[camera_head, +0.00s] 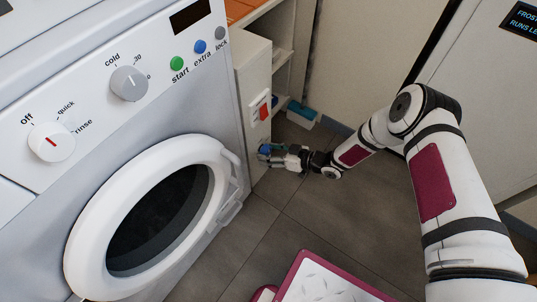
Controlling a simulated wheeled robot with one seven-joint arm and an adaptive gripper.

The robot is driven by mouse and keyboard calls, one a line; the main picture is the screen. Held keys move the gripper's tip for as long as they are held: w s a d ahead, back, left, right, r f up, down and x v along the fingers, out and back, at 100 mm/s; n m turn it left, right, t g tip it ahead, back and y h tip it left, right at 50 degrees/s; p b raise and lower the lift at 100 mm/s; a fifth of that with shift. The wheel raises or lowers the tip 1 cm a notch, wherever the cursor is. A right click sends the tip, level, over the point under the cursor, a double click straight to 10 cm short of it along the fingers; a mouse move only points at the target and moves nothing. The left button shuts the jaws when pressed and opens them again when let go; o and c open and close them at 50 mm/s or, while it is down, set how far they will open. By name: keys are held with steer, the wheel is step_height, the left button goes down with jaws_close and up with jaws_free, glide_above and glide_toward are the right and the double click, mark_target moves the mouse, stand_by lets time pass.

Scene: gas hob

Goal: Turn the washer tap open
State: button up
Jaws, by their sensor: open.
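A small blue part, which looks like the tap handle (264,148), shows low on the pale panel just right of the washer. My gripper (268,157) is open at this blue part, with its fingers pointing left toward the panel. The fingers overlap the part in the picture, and I cannot tell whether they touch it. The rest of the tap is hidden or too small to make out, so its turn position cannot be read.
The white washer (214,95) fills the left side, its round door (88,240) shut. A red switch (264,112) is on the panel above my gripper. A blue-and-white box (301,115) lies behind. Grey tiled floor (290,215) is open below my arm.

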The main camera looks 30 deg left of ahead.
steer(key=shift+a+f, duration=0.1)
steer(key=shift+a, duration=0.25)
steer(key=c, duration=1.1)
steer(key=shift+c, duration=0.2)
